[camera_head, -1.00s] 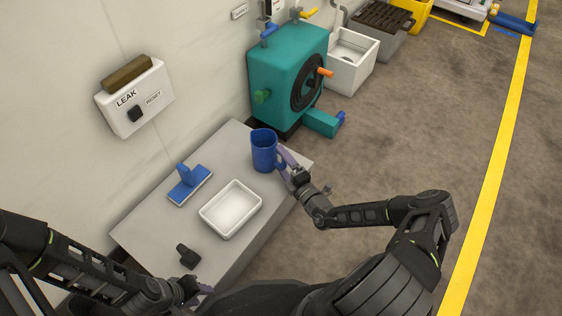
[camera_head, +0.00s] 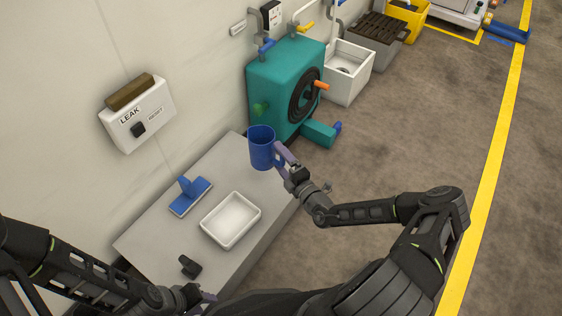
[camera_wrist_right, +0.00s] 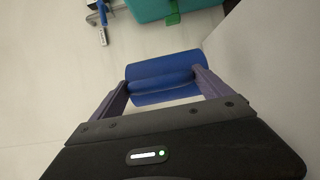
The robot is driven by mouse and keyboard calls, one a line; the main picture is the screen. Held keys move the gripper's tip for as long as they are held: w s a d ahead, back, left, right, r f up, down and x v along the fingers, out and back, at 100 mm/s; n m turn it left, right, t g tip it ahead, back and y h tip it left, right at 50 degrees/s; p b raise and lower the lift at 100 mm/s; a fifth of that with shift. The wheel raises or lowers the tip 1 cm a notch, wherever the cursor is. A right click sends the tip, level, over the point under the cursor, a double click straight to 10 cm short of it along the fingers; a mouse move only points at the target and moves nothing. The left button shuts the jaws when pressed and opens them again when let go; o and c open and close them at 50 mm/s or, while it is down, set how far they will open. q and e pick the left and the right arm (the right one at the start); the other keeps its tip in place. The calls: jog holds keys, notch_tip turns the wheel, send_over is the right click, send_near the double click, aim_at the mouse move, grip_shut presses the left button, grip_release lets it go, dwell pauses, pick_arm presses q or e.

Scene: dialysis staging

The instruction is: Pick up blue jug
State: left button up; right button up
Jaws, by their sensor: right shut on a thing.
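The blue jug (camera_head: 261,150) is upright at the far end of the grey table and appears to be a little above its surface. My right gripper (camera_head: 283,156) is shut on the jug at its right side, where the handle is. In the right wrist view the blue jug (camera_wrist_right: 165,70) lies across the space between the two purple fingers of my right gripper (camera_wrist_right: 163,85). My left gripper (camera_head: 205,297) is low at the near end of the table, partly hidden, and its opening cannot be made out.
The grey table (camera_head: 180,233) also bears a white tray (camera_head: 207,229), a blue brush-like tool (camera_head: 190,196) and a small black object (camera_head: 190,267). A teal machine (camera_head: 275,75) stands just behind the jug, and a white basin (camera_head: 345,85) beyond it. Floor on the right is clear.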

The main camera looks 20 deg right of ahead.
jog(key=shift+r, duration=0.75)
dwell(0.3)
jog(key=s+a+f+p, duration=0.1)
jog(key=s+a, duration=0.1)
jog(key=a, duration=0.2)
jog(key=s+a+f+p, duration=0.1)
jog(key=s+a, duration=0.1)
jog(key=a, duration=0.1)
jog(key=s+a+f+p, duration=0.1)
jog(key=s+a+f, duration=0.1)
jog(key=s+a, duration=0.1)
jog(key=shift+a, duration=0.8)
jog(key=s+a+p, duration=0.2)
jog(key=s+a, duration=0.8)
jog(key=a, duration=0.2)
jog(key=shift+a+f+p, duration=0.15)
jog(key=shift+a+p, duration=0.15)
jog(key=shift+p, duration=0.1)
